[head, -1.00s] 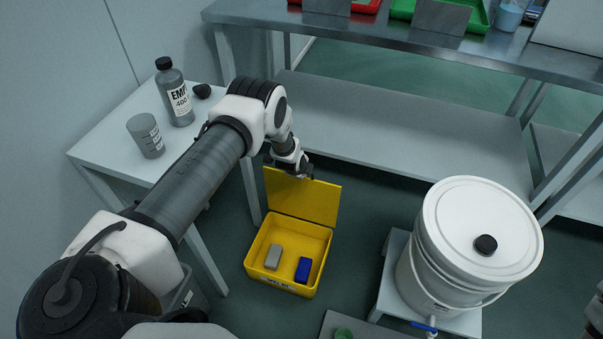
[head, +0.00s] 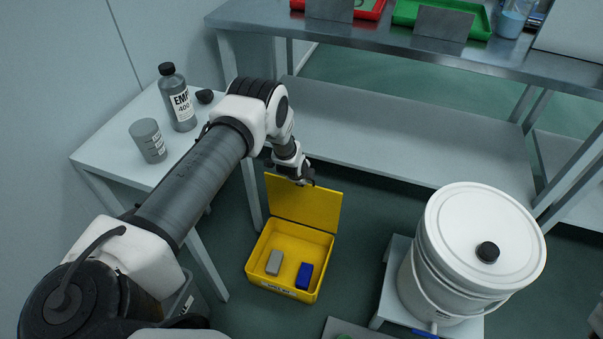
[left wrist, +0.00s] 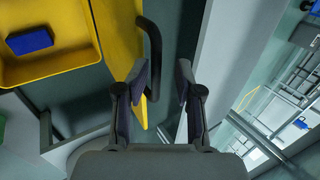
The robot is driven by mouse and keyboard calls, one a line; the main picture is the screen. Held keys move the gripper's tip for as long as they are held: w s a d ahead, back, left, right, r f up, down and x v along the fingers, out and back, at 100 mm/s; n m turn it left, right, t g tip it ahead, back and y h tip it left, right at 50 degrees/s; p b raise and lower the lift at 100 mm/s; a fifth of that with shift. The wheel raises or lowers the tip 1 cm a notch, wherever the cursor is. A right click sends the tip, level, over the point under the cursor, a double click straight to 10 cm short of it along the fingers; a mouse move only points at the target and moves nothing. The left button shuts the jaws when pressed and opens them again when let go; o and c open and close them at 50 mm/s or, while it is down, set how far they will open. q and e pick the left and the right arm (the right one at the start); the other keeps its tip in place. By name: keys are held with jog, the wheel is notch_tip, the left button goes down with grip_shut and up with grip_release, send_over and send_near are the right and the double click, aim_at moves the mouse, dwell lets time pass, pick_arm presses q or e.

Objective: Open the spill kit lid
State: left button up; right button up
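The yellow spill kit (head: 321,285) sits on the floor with its lid (head: 305,205) standing up, leaning slightly back from the hinge. A grey block (head: 274,262) and a blue block (head: 304,275) lie inside. My left gripper (head: 304,182) is over the lid's top edge. In the left wrist view the lid (left wrist: 122,35) shows nearly edge-on with a dark handle (left wrist: 154,50) on its outer side. The left fingers (left wrist: 163,85) are apart, with the handle's end close to the left fingertip; contact is unclear. The blue block (left wrist: 30,41) shows there too. My right gripper is out of view.
A small side table (head: 112,152) with a bottle (head: 178,98) and a grey beaker (head: 148,141) stands left. A white bucket (head: 440,270) on a stand is to the right. A metal bench with a lower shelf (head: 400,145) is behind the kit.

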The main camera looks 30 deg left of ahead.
pick_arm(q)
jog(key=v, duration=1.1)
jog(key=shift+f, duration=0.1)
